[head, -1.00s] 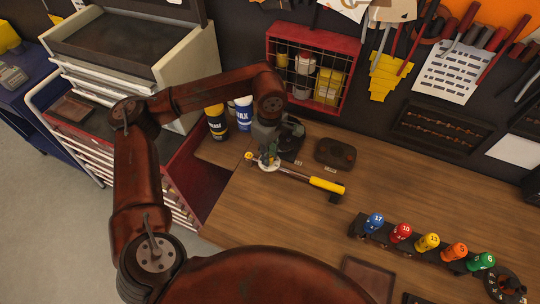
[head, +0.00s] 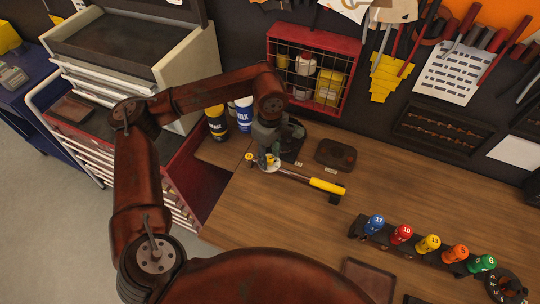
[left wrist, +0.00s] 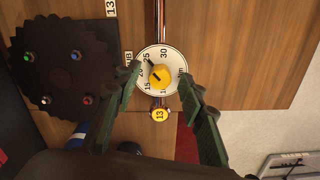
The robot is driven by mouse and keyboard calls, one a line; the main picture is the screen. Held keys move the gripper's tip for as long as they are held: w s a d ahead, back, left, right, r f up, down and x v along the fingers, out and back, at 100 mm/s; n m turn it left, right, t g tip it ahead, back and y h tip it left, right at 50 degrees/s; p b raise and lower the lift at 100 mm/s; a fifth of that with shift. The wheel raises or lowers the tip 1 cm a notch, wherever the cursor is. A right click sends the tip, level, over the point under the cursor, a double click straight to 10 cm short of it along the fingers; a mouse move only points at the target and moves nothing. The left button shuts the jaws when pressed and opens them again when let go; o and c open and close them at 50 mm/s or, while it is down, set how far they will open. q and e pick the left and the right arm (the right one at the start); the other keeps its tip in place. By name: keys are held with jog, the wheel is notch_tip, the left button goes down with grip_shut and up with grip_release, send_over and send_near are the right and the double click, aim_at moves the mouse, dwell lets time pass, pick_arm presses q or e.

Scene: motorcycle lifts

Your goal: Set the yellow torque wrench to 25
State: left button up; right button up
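The yellow torque wrench (head: 300,178) lies on the workbench, its yellow handle pointing right. Its round white dial (left wrist: 148,57) has a yellow knob (left wrist: 160,73) in the middle, and 15, 25 and 30 can be read on it. The knob's dark mark points to the upper left, on the side of the 20 to 25 numbers; the exact setting is unclear. A yellow cap marked 13 (left wrist: 159,114) sits at the wrench's head end. My left gripper (head: 269,160) is over the dial, its green fingers (left wrist: 161,78) open on either side of the knob, with visible gaps. My right gripper is not in view.
A dark toothed disc (left wrist: 68,66) lies beside the dial. Paint-like tins (head: 244,113) stand behind, and a dark tray (head: 335,154) lies to the right. A rack of numbered coloured sockets (head: 402,234) stands at front right. The bench between is clear.

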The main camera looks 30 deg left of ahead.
aim_at(270, 158)
pick_arm(q)
jog(key=shift+r, duration=0.1)
notch_tip(270, 158, up, 12)
dwell(0.5)
dwell(0.4)
